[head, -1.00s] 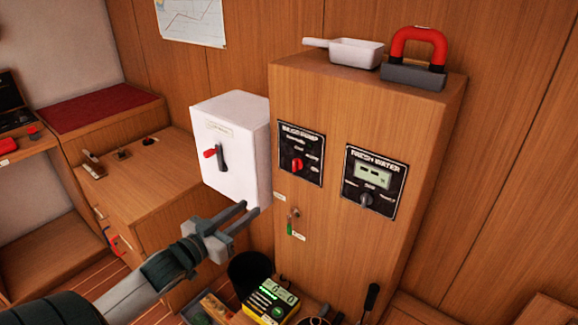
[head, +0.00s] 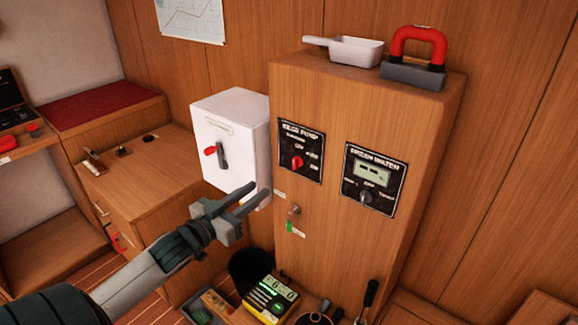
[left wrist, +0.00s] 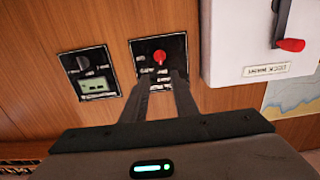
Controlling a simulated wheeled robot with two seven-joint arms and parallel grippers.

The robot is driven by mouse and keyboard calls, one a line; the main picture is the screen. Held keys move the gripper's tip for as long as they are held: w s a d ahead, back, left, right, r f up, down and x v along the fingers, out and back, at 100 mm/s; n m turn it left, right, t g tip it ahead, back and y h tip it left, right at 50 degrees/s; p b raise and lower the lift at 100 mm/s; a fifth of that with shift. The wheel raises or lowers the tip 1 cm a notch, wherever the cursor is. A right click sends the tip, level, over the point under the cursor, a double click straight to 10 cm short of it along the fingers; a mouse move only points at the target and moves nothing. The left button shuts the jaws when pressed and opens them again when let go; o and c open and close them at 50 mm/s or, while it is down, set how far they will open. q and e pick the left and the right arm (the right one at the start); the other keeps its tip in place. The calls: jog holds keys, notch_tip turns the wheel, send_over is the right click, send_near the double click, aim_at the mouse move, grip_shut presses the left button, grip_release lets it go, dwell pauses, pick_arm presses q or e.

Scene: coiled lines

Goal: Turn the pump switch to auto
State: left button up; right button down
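The bilge pump panel (head: 287,176) is a black plate on the front of the wooden cabinet, with a red rotary switch (head: 297,162) and small labels around it. Which label the switch points at is too small to tell. My left gripper (head: 259,190) is open and empty, with its two fingers apart, to the lower left of the panel and clear of the switch. In the left wrist view the panel looks upside down, and the red switch (left wrist: 160,57) shows just beyond the fingertips (left wrist: 164,80). My right gripper is not in view.
A white box (head: 226,125) with a red-tipped lever sits left of the panel, close to my left gripper. The fresh water panel (head: 374,183) is to the right. A small key (head: 293,211) is below.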

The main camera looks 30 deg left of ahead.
aim_at(293, 164)
pick_arm(q)
jog(key=w+p, duration=0.1)
jog(key=w, duration=0.4)
jog(key=w+p, duration=0.1)
jog(key=w, duration=0.3)
jog(key=w+d+p, duration=0.1)
jog(key=w, duration=0.4)
jog(key=shift+w+d+p, duration=0.1)
jog(key=shift+w+p, duration=0.2)
jog(key=shift+w, duration=0.05)
grip_shut()
